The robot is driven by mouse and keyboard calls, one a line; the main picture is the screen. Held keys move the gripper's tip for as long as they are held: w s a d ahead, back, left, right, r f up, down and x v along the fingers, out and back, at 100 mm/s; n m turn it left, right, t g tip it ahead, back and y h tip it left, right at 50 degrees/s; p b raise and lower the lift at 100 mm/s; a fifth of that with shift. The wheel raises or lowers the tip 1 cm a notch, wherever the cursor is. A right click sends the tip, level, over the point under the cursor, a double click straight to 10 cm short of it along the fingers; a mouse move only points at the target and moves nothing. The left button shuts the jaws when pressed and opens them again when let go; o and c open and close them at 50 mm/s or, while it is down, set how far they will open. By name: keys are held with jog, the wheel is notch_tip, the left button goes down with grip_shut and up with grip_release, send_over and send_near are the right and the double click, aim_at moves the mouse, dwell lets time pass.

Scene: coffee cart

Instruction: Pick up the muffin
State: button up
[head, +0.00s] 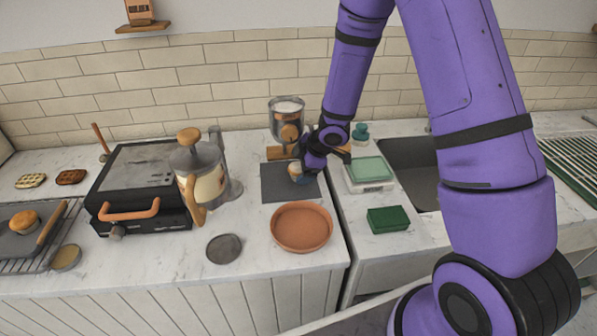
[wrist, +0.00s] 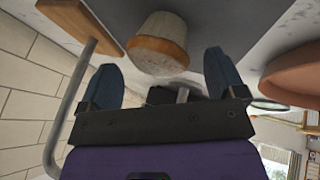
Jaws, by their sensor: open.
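The muffin (wrist: 158,45) has a pale cup-shaped base and a brown top with a whitish crust. It stands on the dark slate mat (head: 272,190) and is partly hidden by my gripper in the head view (head: 296,171). My gripper (wrist: 163,75) is open and empty. In the wrist view its two blue fingers are on either side of the muffin's near end, with visible gaps. I cannot tell how far the fingertips reach along it.
A terracotta dish (head: 302,227) lies just in front of the mat. A glass dripper (head: 287,112) on a wooden-based stand is behind. A dark round coaster (head: 224,248) lies front left.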

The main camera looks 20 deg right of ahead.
jog(key=shift+x, duration=1)
jog(key=c, duration=1.1)
jog(key=shift+s+d+r, duration=0.2)
jog(key=shift+s+r, duration=0.05)
jog(key=shift+r, duration=0.1)
jog(key=s+d+r, duration=0.2)
jog(key=s, duration=0.1)
jog(key=s+d+r, duration=0.3)
jog(key=s, duration=0.1)
jog(key=s+d+r, duration=0.2)
jog(key=s+d, duration=0.1)
jog(key=shift+s+d+r, duration=0.15)
jog(key=shift+s+d, duration=0.05)
jog(key=shift+s, duration=0.1)
